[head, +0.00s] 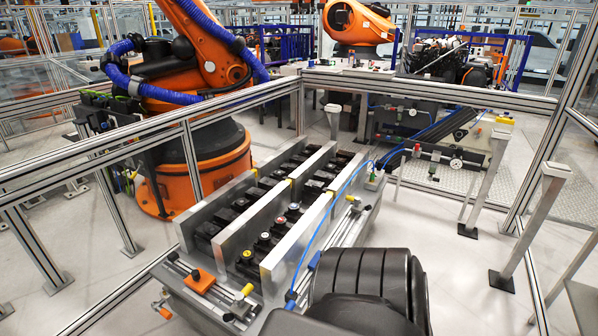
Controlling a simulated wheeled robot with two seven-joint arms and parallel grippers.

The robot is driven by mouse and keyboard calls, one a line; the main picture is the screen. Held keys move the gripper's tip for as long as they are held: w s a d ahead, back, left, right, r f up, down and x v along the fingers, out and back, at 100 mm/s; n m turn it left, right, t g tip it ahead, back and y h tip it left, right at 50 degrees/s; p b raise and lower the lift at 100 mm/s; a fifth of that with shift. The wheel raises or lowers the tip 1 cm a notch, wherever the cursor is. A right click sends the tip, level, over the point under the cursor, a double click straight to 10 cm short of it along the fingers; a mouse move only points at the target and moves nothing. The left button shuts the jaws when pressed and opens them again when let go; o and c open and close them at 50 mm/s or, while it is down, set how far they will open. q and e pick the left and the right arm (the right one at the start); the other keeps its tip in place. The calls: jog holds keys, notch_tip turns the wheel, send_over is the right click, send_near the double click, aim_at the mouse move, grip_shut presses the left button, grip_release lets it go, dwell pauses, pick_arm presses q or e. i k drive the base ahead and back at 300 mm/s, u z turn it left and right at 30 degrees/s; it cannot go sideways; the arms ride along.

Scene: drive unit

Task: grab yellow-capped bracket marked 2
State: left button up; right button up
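A metal fixture (238,229) with upright plates stands in the middle of the head view. Black brackets sit in rows in the slots between its plates. In the front slot, several brackets have small coloured round caps. The nearest one, a yellow-capped bracket (247,255), sits at the near end of that slot. The marks on the caps are too small to read, so I cannot confirm the 2. Neither of my grippers is in view.
An orange robot arm (207,45) with a blue hose stands behind the rail at the left. Metal guard rails (150,139) run along the left and back. A blue cable (325,215) crosses the fixture's right side. Posts (487,182) stand at the right. The fixture's lower right is hidden.

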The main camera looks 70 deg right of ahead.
aim_at(249, 263)
jog(key=z, duration=0.1)
jog(key=i, duration=1.05)
jog(key=z, duration=3.25)
